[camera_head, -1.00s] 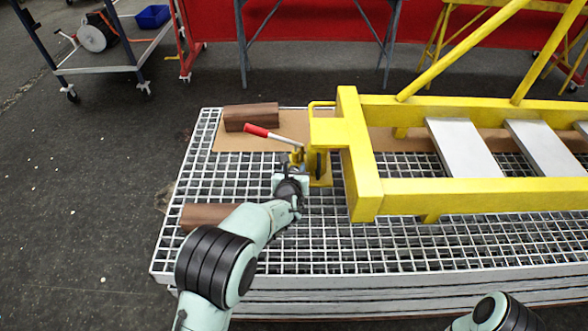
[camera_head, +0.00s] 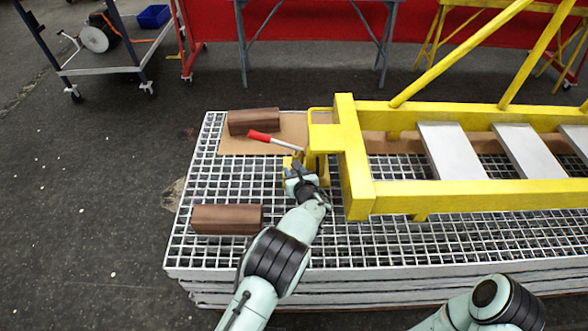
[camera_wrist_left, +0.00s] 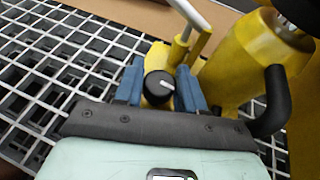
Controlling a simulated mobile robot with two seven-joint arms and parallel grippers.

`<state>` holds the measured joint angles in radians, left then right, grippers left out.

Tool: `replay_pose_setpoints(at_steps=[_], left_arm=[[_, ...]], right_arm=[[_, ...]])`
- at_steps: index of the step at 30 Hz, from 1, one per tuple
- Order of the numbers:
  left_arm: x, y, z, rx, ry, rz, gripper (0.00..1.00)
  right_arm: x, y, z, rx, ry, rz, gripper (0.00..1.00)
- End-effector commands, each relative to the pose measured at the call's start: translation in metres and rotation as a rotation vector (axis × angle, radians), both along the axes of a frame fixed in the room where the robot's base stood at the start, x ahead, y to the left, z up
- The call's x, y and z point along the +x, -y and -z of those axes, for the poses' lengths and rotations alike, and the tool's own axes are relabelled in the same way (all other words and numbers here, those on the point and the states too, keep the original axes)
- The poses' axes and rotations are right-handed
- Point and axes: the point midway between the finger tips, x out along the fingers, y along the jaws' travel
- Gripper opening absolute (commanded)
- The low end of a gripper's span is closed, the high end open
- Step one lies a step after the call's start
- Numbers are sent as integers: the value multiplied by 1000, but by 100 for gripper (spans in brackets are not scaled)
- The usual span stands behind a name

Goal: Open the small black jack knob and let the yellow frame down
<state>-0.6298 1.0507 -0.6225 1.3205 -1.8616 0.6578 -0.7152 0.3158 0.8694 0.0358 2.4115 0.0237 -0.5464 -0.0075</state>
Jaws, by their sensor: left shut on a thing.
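The yellow frame (camera_head: 358,180) lies at the right over the grating, its end beam beside the jack. The yellow jack (camera_wrist_left: 234,62) stands at that end, with a red-gripped handle (camera_head: 264,137) slanting up to the left. In the left wrist view the small black jack knob (camera_wrist_left: 159,86), with a pale mark on top, sits between the blue fingers of my left gripper (camera_wrist_left: 160,88). That gripper (camera_head: 299,172) is shut on the knob at the jack's near side. My right arm shows at the lower right of the head view; its gripper is out of view.
Two brown wooden blocks lie on the grating, one at the back (camera_head: 254,120) and one at the front left (camera_head: 227,218). A black curved bar (camera_wrist_left: 273,100) stands close to the right of my left gripper. A cart (camera_head: 110,62) stands at the far left.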

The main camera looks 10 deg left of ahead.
Motion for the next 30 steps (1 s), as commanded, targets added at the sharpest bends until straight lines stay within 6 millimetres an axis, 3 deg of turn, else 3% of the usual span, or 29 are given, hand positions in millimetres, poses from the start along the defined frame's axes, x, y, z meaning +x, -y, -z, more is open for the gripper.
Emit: replay_pose_setpoints(at_steps=[10,11,23,30], left_arm=[[0,0,0,-1,1,-10,9],[0,0,0,-1,1,-10,46],[-5,4,-3,-2,0,-8,46],[-41,23,-22,-1,-2,-5,46]], right_arm=[[-2,-1,0,3,-6,-2,43],[-2,-1,0,3,-6,-2,43],[-4,-2,-3,4,-11,-3,43],[-19,-9,-15,24,-49,-20,43]])
